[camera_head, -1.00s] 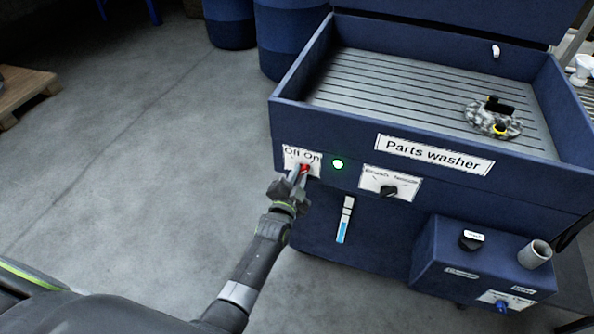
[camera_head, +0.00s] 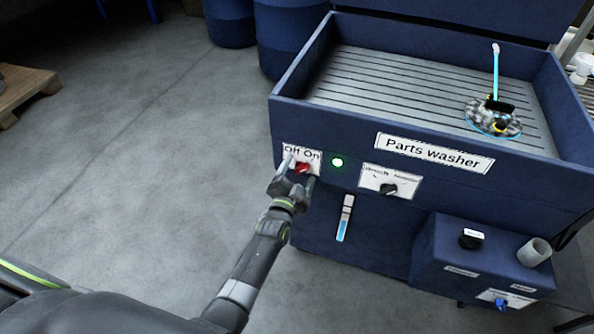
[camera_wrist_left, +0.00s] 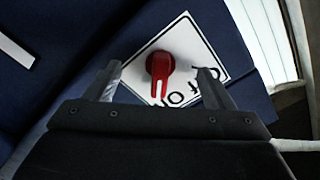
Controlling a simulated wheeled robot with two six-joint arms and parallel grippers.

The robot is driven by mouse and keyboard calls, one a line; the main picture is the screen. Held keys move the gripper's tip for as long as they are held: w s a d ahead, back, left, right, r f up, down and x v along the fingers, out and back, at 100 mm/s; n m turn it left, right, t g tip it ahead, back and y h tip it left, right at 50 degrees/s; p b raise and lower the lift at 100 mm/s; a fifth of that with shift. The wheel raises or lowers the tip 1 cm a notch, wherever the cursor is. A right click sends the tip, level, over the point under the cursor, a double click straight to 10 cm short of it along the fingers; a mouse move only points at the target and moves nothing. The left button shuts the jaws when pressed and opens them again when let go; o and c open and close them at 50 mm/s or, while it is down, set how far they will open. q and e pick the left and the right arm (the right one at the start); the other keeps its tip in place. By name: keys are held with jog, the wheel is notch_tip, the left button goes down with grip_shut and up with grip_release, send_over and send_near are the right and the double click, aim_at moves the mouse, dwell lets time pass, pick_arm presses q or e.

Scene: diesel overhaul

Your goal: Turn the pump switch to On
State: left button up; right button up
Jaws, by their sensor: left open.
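The pump switch (camera_head: 303,168) is a red knob on a white plate (camera_head: 289,152) marked Off and On, at the front left of the blue parts washer (camera_head: 350,225). In the left wrist view the red knob (camera_wrist_left: 160,69) shows whole, its handle pointing at the word On. My left gripper (camera_head: 299,174) is open at the switch. In the left wrist view its fingers (camera_wrist_left: 160,74) stand apart on either side of the knob, with visible gaps, and one partly hides the word Off. My right gripper is not in view.
A green lamp (camera_head: 338,162) is lit beside the switch plate. A second black knob (camera_head: 389,188) sits to its right. A light-blue stream (camera_head: 496,75) runs from the spout onto a part (camera_head: 493,117) in the basin.

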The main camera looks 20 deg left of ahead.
pick_arm(q)
jog(key=shift+s, duration=0.1)
jog(key=s+p, duration=0.4)
jog(key=s, duration=0.3)
jog(key=shift+a, duration=0.15)
jog(key=shift+w, duration=0.1)
